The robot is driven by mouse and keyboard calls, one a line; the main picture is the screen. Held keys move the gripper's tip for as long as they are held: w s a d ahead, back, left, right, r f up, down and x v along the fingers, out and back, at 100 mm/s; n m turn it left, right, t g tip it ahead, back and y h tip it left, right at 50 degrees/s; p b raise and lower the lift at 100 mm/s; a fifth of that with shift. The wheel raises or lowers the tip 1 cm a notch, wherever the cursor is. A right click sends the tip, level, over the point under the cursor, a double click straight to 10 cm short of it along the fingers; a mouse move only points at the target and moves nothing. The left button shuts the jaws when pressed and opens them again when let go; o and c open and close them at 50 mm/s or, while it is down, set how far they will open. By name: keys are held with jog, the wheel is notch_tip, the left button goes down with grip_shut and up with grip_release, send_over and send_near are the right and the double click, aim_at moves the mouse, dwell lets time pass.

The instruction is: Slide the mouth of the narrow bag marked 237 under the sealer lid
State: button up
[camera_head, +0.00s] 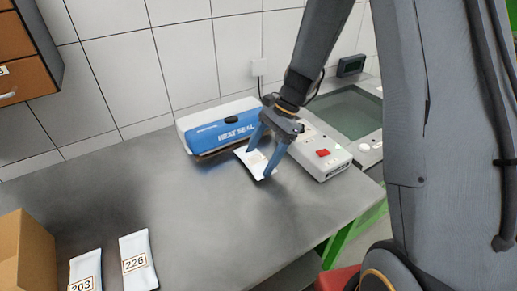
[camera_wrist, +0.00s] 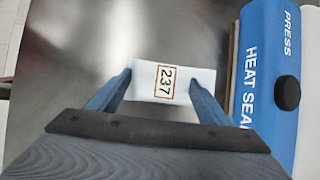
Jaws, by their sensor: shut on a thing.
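The narrow white bag marked 237 (camera_wrist: 148,82) is between the two blue fingers of my gripper (camera_wrist: 160,84) in the wrist view. My gripper is shut on the bag's sides. In the head view the bag (camera_head: 250,161) is at the front of the heat sealer, partly hidden by my gripper (camera_head: 262,163). The blue-lidded heat sealer (camera_head: 210,125) stands against the back wall. Its blue lid (camera_wrist: 270,60) with a black knob shows at the right of the wrist view, a short gap from the bag. I cannot tell whether the lid is raised.
Bags marked 203 (camera_head: 86,270) and 226 (camera_head: 138,262) lie at the front left beside a cardboard box (camera_head: 24,252). A light grey device with a red button (camera_head: 322,153) stands right of my gripper. The middle of the grey table (camera_head: 160,195) is clear.

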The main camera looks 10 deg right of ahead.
jog(key=shift+w+a+f+b, duration=0.25)
jog(key=shift+w+f+b, duration=0.25)
jog(key=shift+b, duration=0.2)
jog(key=shift+w+a+r+b, duration=0.1)
jog(key=shift+w+a+b, duration=0.2)
jog(key=shift+w, duration=0.5)
jog(key=shift+w+a+f+b, duration=0.1)
jog(key=shift+w+a, duration=0.25)
jog(key=shift+w, duration=0.4)
jog(key=shift+w+a+r+b, duration=0.1)
jog(key=shift+w+a+b, duration=0.2)
jog(key=shift+w, duration=0.5)
